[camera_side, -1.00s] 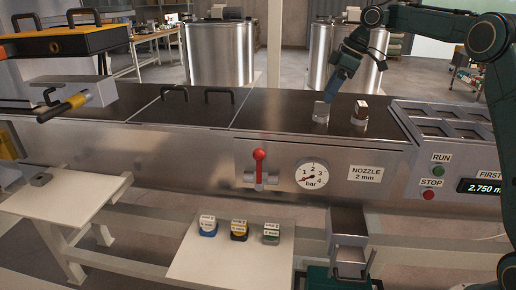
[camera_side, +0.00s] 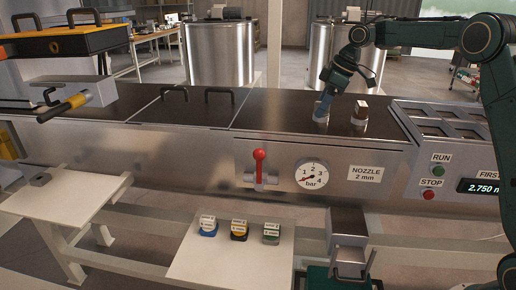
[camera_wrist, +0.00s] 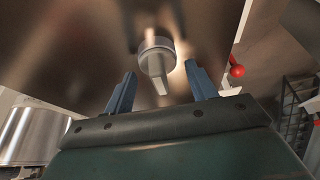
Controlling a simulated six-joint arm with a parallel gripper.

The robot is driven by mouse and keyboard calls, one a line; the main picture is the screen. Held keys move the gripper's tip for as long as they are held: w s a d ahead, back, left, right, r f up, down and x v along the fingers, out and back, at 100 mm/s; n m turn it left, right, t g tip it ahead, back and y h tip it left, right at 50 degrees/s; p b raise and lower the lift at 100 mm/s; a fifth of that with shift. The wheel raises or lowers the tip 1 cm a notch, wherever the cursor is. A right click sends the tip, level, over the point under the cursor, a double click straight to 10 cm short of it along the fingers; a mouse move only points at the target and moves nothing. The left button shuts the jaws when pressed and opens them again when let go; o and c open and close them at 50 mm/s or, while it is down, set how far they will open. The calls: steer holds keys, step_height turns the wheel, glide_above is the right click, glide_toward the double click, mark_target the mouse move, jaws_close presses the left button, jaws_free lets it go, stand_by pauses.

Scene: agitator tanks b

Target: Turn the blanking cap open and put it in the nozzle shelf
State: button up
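The blanking cap (camera_side: 321,118) is a small grey piece on the dark tank top. In the wrist view the cap (camera_wrist: 157,60) is a round grey fitting with a flat tab that points toward my gripper. My gripper (camera_side: 324,104) is at the cap from above in the side view and partly hides it. In the wrist view my gripper (camera_wrist: 160,84) is open, with one blue finger on each side of the tab and visible gaps. The nozzle shelf (camera_side: 205,270) is a white board low in front, with several small labelled nozzles (camera_side: 239,230) along it.
Another small fitting (camera_side: 361,112) stands just right of the cap. A red-handled valve (camera_side: 259,166) and a pressure gauge (camera_side: 312,176) are on the tank front. A grey block (camera_side: 348,228) is right of the shelf. The shelf's front part is clear.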

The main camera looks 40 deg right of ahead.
mark_target(317, 102)
jaws_close()
steer(key=shift+r, duration=0.6)
stand_by(0.7)
steer(key=shift+c, duration=1.9)
jaws_free()
jaws_close()
steer(key=shift+r, duration=0.1)
steer(key=shift+r, duration=1.6)
